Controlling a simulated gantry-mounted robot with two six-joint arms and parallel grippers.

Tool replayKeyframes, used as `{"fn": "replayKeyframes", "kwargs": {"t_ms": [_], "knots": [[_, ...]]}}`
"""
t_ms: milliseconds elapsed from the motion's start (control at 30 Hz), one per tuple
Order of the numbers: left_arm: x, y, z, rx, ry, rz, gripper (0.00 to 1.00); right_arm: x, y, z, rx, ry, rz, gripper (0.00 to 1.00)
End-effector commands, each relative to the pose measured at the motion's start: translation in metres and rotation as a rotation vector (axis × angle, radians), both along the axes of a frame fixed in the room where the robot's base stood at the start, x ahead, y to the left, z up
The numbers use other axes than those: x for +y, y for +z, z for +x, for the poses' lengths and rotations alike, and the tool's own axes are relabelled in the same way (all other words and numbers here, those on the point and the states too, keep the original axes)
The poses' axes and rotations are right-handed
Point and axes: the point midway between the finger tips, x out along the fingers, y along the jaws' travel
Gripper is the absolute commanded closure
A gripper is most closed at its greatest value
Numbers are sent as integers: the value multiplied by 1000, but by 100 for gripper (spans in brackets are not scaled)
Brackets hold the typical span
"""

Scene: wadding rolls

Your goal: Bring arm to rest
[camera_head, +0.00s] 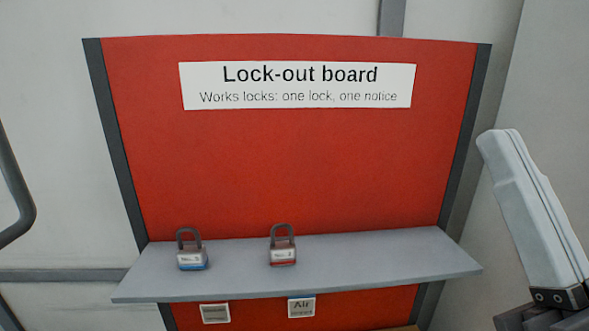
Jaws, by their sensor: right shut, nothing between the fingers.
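My right gripper (510,146) comes in from the lower right edge, its pale fingers together and pointing up and to the left. It is empty and shows in front of the wall, right of the red lock-out board (300,165), and appears apart from board and shelf. My left gripper is out of view.
A grey shelf (375,262) crosses the lower board. A padlock with a blue band (192,259) and one with a red band (283,254) stand upright on it. Labels (215,313) (301,307) hang below. The shelf's right half is clear. A dark curved bar (22,205) is at left.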

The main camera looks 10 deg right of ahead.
Motion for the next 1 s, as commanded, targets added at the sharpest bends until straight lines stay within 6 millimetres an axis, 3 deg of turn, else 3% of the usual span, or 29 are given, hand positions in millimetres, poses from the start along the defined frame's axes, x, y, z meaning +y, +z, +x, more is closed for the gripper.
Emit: {"fn": "replayKeyframes", "kwargs": {"t_ms": [33, 500, 600, 767, 1000], "knots": [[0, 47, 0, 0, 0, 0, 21, 0, 47, 0, 0, -1, 0, 100], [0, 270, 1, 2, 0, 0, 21, -1, 270, 1, 0, -5, -2, 100], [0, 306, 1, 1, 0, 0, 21, -1, 307, 1, 0, -6, -1, 100], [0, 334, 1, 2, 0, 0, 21, -1, 334, 1, 0, -6, -2, 100], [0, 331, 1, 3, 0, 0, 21, -1, 331, 1, 0, -6, -2, 100]]}}
